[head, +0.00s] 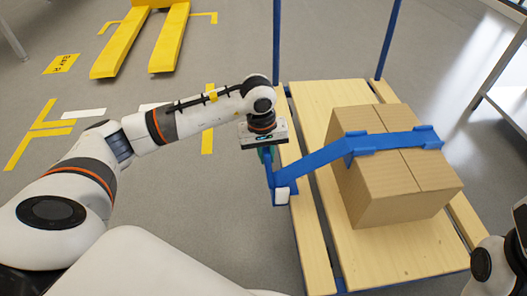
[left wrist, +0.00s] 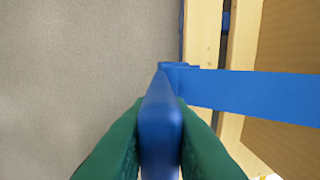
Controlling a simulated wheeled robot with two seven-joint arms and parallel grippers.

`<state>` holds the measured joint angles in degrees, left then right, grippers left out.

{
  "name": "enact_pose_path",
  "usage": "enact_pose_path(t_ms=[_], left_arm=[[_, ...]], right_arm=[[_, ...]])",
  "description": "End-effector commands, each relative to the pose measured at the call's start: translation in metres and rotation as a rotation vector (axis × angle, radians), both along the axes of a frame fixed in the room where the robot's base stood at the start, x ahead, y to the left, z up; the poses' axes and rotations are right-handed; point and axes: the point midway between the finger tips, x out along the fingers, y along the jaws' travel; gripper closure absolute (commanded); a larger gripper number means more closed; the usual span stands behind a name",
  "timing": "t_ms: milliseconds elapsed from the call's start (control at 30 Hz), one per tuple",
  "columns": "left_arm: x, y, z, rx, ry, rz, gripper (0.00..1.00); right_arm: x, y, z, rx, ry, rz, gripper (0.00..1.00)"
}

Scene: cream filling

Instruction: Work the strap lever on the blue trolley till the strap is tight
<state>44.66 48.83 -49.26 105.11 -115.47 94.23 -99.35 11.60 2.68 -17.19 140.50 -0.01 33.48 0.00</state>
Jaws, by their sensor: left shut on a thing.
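The blue trolley has a pale wooden deck (head: 310,110) and blue posts at its far end. A cardboard box (head: 395,185) sits on it. A blue strap (head: 318,158) runs from the trolley's left edge up over the box top and looks straight. The blue strap lever (head: 269,174) stands upright at the left edge, above a blue and white fitting (head: 281,196). My left gripper (head: 265,154) is shut on the lever's upper part. In the left wrist view, green fingertips (left wrist: 160,130) press both sides of the blue lever (left wrist: 160,108). My right gripper is out of view.
Blue corner guards (head: 366,140) lie under the strap on the box edges. A yellow pallet truck (head: 140,40) stands at the back left. A metal table (head: 508,85) stands at the right. The floor left of the trolley is clear, with yellow markings.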

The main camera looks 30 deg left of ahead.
Motion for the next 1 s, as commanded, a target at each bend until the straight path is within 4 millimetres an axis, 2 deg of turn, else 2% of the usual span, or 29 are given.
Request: enact_pose_path(t_ms=[67, 100, 233, 567, 667, 733, 1000], left_arm=[[-0.001, -0.001, -0.001, -0.003, 0.004, -0.002, 1.00], [-0.001, -0.001, -0.001, -0.003, 0.004, -0.002, 0.79], [-0.001, -0.001, -0.001, -0.002, 0.002, -0.002, 0.58], [0.000, 0.001, 0.004, -0.002, -0.001, 0.000, 0.58], [-0.001, 0.001, 0.016, -0.002, -0.003, -0.001, 0.58], [-0.001, 0.002, 0.030, -0.003, -0.003, -0.001, 0.58], [-0.005, 0.007, 0.088, -0.002, -0.003, -0.002, 0.58]], right_arm=[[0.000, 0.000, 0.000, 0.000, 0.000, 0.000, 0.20], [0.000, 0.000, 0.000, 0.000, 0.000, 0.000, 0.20], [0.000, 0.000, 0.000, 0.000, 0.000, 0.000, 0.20], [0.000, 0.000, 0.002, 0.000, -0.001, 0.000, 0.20], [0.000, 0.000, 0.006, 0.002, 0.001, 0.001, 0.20], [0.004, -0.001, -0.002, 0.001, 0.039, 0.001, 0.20], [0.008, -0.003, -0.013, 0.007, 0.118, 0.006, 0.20]])
